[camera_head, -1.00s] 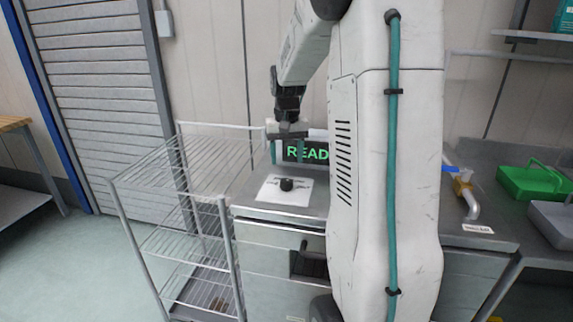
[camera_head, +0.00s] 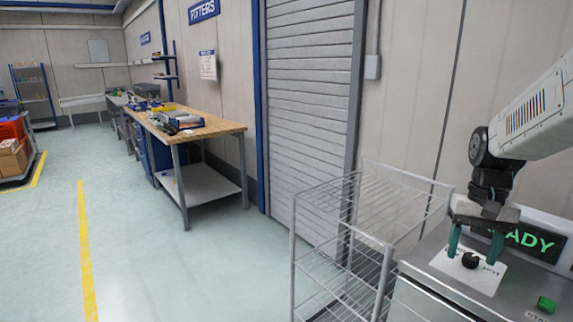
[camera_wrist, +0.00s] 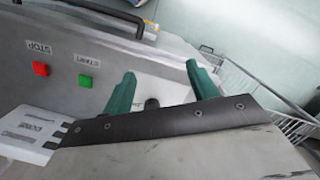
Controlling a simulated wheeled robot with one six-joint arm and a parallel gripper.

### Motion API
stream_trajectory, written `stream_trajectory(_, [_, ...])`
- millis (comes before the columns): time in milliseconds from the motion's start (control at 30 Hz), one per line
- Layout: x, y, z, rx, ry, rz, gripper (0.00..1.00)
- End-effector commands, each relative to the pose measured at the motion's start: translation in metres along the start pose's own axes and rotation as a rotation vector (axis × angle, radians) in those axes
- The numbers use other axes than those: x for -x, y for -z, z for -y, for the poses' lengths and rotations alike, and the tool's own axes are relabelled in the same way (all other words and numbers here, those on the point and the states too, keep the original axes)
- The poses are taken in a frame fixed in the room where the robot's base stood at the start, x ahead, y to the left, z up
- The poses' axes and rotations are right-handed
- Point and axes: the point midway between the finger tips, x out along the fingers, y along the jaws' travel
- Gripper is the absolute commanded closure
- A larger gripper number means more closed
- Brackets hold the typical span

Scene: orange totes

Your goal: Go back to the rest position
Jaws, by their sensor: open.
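My gripper (camera_head: 474,246) is at the right of the head view, pointing down. Its two teal fingers are spread apart with nothing between them. They are above a white plate (camera_head: 490,278) with a black knob (camera_head: 470,260) on the metal cabinet top; I cannot tell the exact gap. In the wrist view the teal fingers of my gripper (camera_wrist: 163,88) are also apart, and the dark knob (camera_wrist: 152,103) shows between them, partly hidden by the gripper body.
A display (camera_head: 540,243) reading "ADY" stands behind the gripper. A green button (camera_head: 546,304) and, in the wrist view, a red button (camera_wrist: 40,69) are nearby. A wire rack (camera_head: 293,262) stands left of the cabinet. The floor (camera_head: 140,230) farther left is open, before a workbench (camera_head: 215,126).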

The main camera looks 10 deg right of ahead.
Motion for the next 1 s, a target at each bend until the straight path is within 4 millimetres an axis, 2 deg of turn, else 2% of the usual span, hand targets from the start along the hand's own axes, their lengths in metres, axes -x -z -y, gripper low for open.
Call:
stream_trajectory(33, [0.006, -0.024, 0.013, 0.041, -0.004, -0.009, 0.41])
stream_trajectory(100, [0.01, -0.056, 0.029, 0.097, -0.01, -0.019, 0.41])
stream_trajectory(300, [0.013, -0.142, 0.059, 0.266, -0.022, -0.068, 0.41])
stream_trajectory(400, [0.01, -0.176, 0.067, 0.347, -0.022, -0.107, 0.41])
stream_trajectory(500, [0.009, -0.2, 0.072, 0.414, -0.018, -0.15, 0.41])
stream_trajectory(700, [0.017, -0.22, 0.083, 0.497, -0.001, -0.227, 0.41])
stream_trajectory(933, [0.018, -0.221, 0.085, 0.509, 0.0, -0.23, 0.41])
stream_trajectory(967, [0.018, -0.221, 0.085, 0.509, 0.0, -0.23, 0.44])
stream_trajectory(1000, [0.018, -0.221, 0.085, 0.508, 0.0, -0.23, 0.55])
